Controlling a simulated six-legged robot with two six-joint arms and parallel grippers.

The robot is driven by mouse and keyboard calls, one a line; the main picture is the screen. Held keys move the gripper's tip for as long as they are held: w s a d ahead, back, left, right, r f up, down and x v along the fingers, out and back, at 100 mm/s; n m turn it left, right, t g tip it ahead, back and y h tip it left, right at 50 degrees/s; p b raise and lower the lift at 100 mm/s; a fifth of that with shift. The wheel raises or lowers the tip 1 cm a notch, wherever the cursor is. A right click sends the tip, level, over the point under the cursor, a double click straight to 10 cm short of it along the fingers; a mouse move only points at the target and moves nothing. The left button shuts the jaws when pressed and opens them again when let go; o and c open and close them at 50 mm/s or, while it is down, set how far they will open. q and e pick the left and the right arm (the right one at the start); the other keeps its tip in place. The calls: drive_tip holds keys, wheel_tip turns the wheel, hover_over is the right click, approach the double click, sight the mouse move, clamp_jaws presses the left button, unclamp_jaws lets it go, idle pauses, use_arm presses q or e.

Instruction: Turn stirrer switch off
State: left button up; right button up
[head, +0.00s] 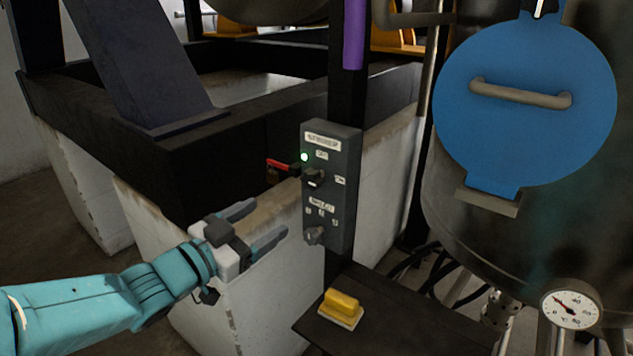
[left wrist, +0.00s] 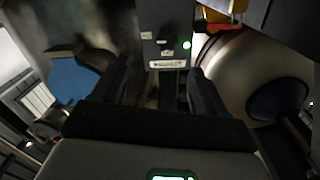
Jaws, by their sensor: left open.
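The grey stirrer control box (head: 341,190) is fixed to a dark post in the middle of the head view. Its stirrer switch (head: 314,178) is a dark knob beside a lit green lamp (head: 304,157). A second knob (head: 313,235) sits lower on the box. My left gripper (head: 262,225) is open and empty, to the left of the box and apart from it. In the left wrist view the box (left wrist: 162,38) appears upside down beyond the fingers, with the green lamp (left wrist: 186,45) lit. My right gripper is not in view.
A red-handled valve (head: 283,166) is just left of the box. A yellow block (head: 341,304) lies on a dark shelf (head: 400,317) below. A tank with a blue round cover (head: 525,130) and a dial gauge (head: 570,304) stands at right. White block walls stand behind my gripper.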

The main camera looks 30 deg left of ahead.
sight(308, 184)
use_arm(q)
drive_tip(key=shift+y, duration=0.3)
drive_tip(key=w+p, duration=0.1)
drive_tip(key=w, duration=0.6)
drive_tip(key=w+p, duration=0.1)
drive_tip(key=w, duration=0.7)
drive_tip(key=shift+w+d+r, duration=0.2)
drive_tip(key=c, duration=1)
